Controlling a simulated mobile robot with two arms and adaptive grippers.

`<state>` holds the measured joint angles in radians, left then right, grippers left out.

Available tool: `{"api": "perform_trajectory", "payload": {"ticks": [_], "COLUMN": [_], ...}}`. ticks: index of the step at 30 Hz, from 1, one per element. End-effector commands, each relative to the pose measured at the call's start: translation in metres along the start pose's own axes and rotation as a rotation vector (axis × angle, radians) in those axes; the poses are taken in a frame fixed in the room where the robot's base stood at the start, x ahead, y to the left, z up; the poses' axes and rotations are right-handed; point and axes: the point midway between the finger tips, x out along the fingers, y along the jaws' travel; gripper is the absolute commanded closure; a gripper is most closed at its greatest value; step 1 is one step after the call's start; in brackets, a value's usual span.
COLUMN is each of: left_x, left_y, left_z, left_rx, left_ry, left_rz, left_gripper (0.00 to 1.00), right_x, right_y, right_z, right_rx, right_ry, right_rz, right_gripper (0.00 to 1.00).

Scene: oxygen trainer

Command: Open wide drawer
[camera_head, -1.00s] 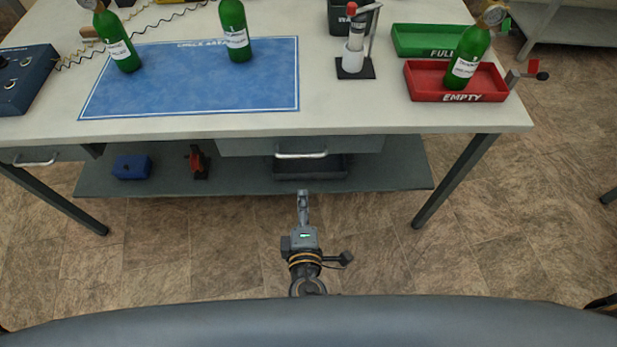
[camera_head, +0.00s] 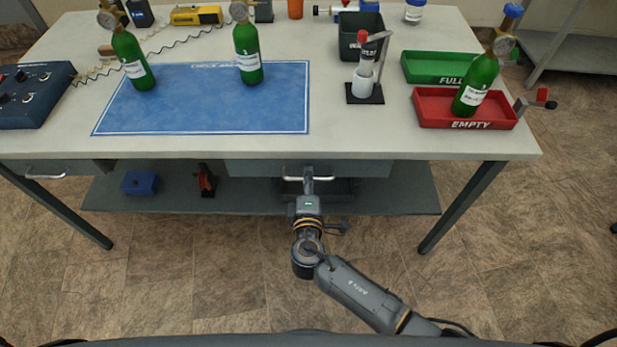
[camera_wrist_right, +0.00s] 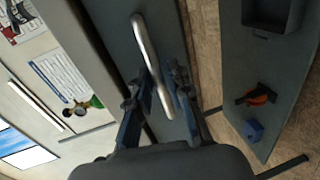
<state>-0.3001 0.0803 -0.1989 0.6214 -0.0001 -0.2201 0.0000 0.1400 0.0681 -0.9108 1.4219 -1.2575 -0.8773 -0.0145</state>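The wide drawer (camera_head: 255,169) is a grey front under the tabletop, and it looks shut. Its silver bar handle (camera_head: 325,178) is partly hidden by my right gripper (camera_head: 309,180), which is at the handle's middle. In the right wrist view the drawer front (camera_wrist_right: 113,35) fills the middle and the handle (camera_wrist_right: 147,42) runs between the two fingers of my right gripper (camera_wrist_right: 168,85). The fingers are apart, one on each side of the bar, with a gap visible. My left gripper is not in view.
A lower shelf (camera_head: 250,200) holds a blue box (camera_head: 140,183), a red item (camera_head: 206,180) and a dark tray. A smaller drawer handle (camera_head: 45,176) is at the left. Green bottles, trays and a stand are on the table (camera_head: 350,140). The floor in front is clear.

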Motion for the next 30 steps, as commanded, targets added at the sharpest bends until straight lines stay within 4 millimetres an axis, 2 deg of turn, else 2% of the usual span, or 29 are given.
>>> {"api": "perform_trajectory", "payload": {"ticks": [9,11,12,13,23,30], "left_x": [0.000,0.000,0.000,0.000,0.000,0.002], "left_y": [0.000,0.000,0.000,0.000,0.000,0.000], "left_z": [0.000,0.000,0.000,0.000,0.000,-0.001], "left_rx": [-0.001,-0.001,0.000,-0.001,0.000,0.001], "left_ry": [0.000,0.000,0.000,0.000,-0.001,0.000], "left_rz": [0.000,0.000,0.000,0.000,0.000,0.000], "left_gripper": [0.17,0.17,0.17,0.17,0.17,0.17], "right_x": [0.003,0.003,0.003,0.003,0.002,-0.012], "right_y": [0.000,0.000,0.000,0.000,-0.001,-0.005], "right_z": [0.000,0.000,0.000,0.000,0.000,0.000], "right_rx": [0.001,0.001,0.001,0.001,0.001,0.003], "right_ry": [0.000,0.000,0.000,0.000,0.000,0.000], "right_rz": [-0.001,-0.001,-0.001,-0.001,-0.002,-0.005], "right_gripper": [0.81,0.91,0.99,1.00,1.00,1.00]}}
